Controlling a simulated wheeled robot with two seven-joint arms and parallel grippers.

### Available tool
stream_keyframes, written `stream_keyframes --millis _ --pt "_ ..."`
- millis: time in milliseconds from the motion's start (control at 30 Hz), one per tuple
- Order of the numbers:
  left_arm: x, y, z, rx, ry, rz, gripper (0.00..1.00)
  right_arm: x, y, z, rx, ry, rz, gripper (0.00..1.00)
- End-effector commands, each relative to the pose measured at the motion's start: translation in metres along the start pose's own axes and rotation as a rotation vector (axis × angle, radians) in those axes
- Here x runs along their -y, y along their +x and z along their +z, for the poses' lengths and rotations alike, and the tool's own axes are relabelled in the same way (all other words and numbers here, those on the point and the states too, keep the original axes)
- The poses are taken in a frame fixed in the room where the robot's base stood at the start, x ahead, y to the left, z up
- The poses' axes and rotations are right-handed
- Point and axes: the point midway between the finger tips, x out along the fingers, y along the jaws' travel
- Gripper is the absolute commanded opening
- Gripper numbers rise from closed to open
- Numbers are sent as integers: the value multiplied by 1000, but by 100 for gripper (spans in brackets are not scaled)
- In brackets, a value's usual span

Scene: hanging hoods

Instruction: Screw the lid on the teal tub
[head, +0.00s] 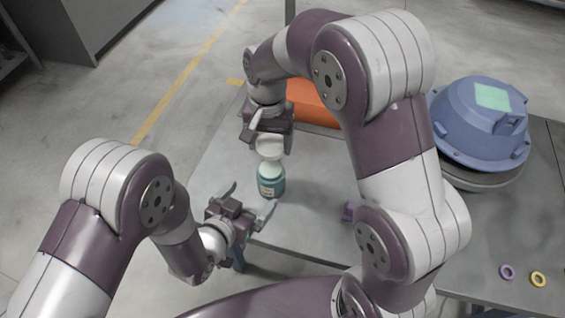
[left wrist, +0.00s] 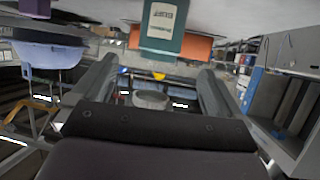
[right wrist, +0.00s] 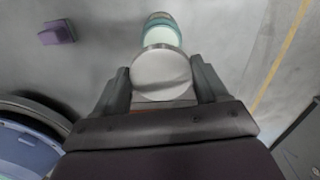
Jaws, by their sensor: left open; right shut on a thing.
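The teal tub (head: 271,187), with a pale label and a pale top, stands upright on the grey table. It also shows in the left wrist view (left wrist: 163,42) and, partly behind the lid, in the right wrist view (right wrist: 160,20). My right gripper (head: 270,140) is shut on the white round lid (right wrist: 160,75) and holds it over the tub; the lid also shows in the head view (head: 270,150). I cannot tell exactly how large the gap between them is. My left gripper (head: 252,199) is open and empty, low beside the tub at its lower left.
An orange object (head: 313,103) lies behind my right arm. A large blue housing (head: 480,125) stands at the right. A small purple block (head: 348,211) sits right of the tub. A purple ring (head: 507,271) and a yellow ring (head: 538,279) lie at the lower right.

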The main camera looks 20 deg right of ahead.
Motion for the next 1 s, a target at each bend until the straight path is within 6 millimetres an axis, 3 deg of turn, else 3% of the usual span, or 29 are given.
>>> stream_keyframes --millis 300,433,1000 --pt "0 1 0 1 0 -1 100 0 0 0 0 -1 0 44" --pt "0 10 0 1 0 0 100 0 0 0 0 -2 0 44" --pt "0 108 1 3 0 0 100 0 0 0 0 -2 0 44"
